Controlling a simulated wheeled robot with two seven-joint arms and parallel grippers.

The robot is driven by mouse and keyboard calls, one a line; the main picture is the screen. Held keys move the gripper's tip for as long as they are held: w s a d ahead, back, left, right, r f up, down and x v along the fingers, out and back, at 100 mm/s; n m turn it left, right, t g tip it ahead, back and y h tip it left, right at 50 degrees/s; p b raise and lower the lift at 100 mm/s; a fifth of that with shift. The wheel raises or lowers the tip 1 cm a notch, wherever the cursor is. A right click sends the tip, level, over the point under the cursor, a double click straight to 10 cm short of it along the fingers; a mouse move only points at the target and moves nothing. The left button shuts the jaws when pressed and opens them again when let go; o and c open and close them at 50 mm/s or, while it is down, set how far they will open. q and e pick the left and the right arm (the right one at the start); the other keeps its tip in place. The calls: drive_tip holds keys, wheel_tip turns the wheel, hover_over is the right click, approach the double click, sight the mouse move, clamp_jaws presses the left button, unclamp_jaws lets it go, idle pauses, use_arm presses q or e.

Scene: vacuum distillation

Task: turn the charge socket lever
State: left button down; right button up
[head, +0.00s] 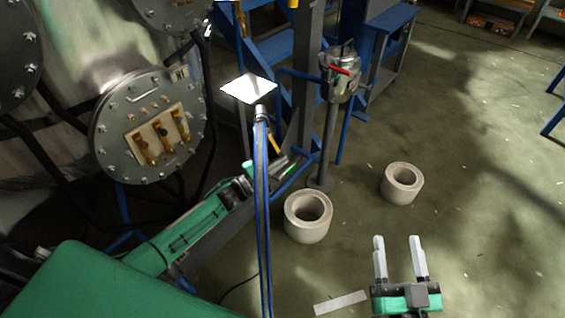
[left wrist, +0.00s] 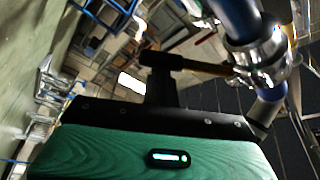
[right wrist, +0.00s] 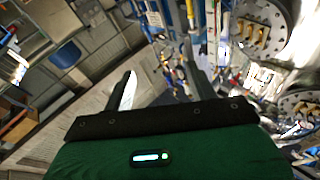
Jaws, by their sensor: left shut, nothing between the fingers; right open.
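A metal coupling (head: 262,113) sits at the top of a blue hose (head: 262,215) in the head view. A yellow-brown lever (head: 274,144), which I take as the charge socket lever, slants down from it. In the left wrist view the lever (left wrist: 200,66) reaches from the metal coupling (left wrist: 258,55) toward my fingers. My left gripper (head: 291,168) is shut and empty just below the lever, partly behind the hose. Its dark fingers (left wrist: 160,88) overlap the lever's end in the left wrist view; I cannot tell whether they touch. My right gripper (head: 399,245) is open and empty, low at the right.
A post-mounted metal device (head: 341,88) with a red handle (head: 340,69) stands behind. Two pale hollow cylinders (head: 309,230) and (head: 413,190) are on the floor. A large steel vessel with a bolted round cover (head: 113,120) is at the left. The floor at right is open.

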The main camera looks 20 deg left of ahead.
use_arm(q)
drive_tip(key=shift+w+a+f+m+g, duration=0.15)
drive_tip(key=shift+a+f+m+g, duration=0.2)
drive_tip(key=shift+m, duration=0.45)
drive_tip(key=shift+w+a+f+m+g, duration=0.2)
drive_tip(key=shift+a+m, duration=0.25)
drive_tip(key=shift+m, duration=0.35)
use_arm(e)
drive_tip(key=shift+w+d+r+t, duration=0.1)
drive_tip(key=shift+d+r+t, duration=0.1)
drive_tip(key=shift+r+t, duration=0.3)
drive_tip(key=shift+w+d+r+t, duration=0.1)
drive_tip(key=shift+d+r+t, duration=0.1)
drive_tip(key=shift+r, duration=0.45)
drive_tip(key=shift+s, duration=0.1)
